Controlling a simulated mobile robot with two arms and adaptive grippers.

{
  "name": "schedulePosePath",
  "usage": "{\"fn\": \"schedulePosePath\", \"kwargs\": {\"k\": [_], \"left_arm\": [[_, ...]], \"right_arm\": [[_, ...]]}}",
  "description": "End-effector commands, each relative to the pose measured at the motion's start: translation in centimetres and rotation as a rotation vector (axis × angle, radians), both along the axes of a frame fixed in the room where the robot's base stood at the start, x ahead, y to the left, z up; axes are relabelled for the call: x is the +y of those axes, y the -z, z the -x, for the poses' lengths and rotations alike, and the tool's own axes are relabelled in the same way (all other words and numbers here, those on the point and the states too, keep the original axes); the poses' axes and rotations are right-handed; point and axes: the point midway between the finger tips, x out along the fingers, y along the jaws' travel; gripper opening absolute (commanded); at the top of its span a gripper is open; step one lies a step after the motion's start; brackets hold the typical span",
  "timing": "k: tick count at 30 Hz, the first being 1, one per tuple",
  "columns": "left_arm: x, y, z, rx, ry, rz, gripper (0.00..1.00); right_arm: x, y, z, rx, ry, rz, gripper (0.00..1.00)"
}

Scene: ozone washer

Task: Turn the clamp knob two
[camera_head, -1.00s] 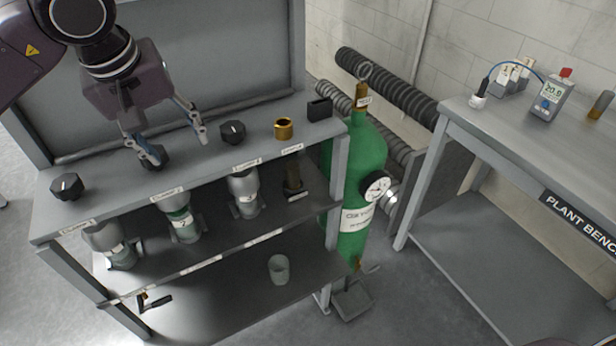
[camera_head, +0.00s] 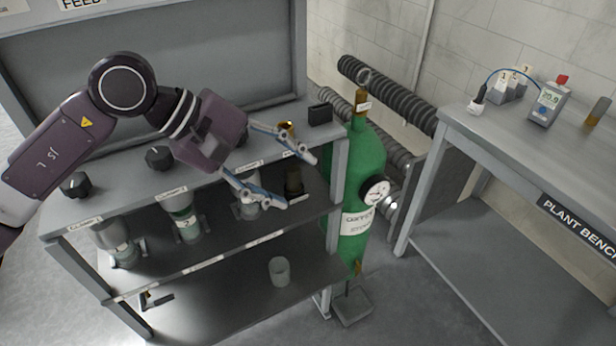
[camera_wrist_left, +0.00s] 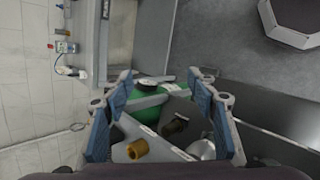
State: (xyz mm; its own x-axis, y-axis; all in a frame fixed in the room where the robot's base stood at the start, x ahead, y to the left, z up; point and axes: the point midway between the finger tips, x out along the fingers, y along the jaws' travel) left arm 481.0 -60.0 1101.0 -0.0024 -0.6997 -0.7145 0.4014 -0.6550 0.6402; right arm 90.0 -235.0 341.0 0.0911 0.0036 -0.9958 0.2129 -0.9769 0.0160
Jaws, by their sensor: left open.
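The clamp knob two (camera_head: 159,157) is a black knob on the bench's top shelf, second from the left, behind the label over the second clamp. Nothing touches it. My left gripper (camera_head: 298,182) is open and empty, right of this knob, at the front edge near the bench's right end. Its spread fingers also show in the left wrist view (camera_wrist_left: 162,95), where knob two cannot be made out. The first black knob (camera_head: 75,185) stands to the left. The third knob (camera_head: 243,138) is mostly hidden behind my left gripper.
A brass collar (camera_head: 287,125) and a small black block (camera_head: 320,114) sit at the shelf's right end. A green oxygen cylinder (camera_head: 362,155) stands beside the bench. Clear cups (camera_head: 184,222) sit in clamps below. The plant bench (camera_head: 480,128) is at right.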

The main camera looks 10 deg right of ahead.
Motion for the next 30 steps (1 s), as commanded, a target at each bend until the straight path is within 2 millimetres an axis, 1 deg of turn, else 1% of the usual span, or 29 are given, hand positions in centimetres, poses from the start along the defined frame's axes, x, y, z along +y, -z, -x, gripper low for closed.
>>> {"fn": "schedulePosePath", "kwargs": {"k": [3,9,27,30], "left_arm": [[-1.4,-0.4,0.9,0.060,-0.012,0.073,0.53],[-2.7,-1.1,1.6,0.118,-0.026,0.146,0.53],[-2.9,-1.3,1.7,0.132,-0.031,0.161,0.53],[-3.1,-1.9,2.0,0.166,-0.037,0.192,0.53]], "right_arm": [[0.0,-0.1,0.0,0.000,0.000,0.000,0.30],[0.0,-0.1,0.0,0.000,0.000,0.000,0.30],[0.0,-0.1,0.0,0.000,0.000,0.000,0.30],[0.0,-0.1,0.0,0.000,0.000,0.000,0.30]]}}
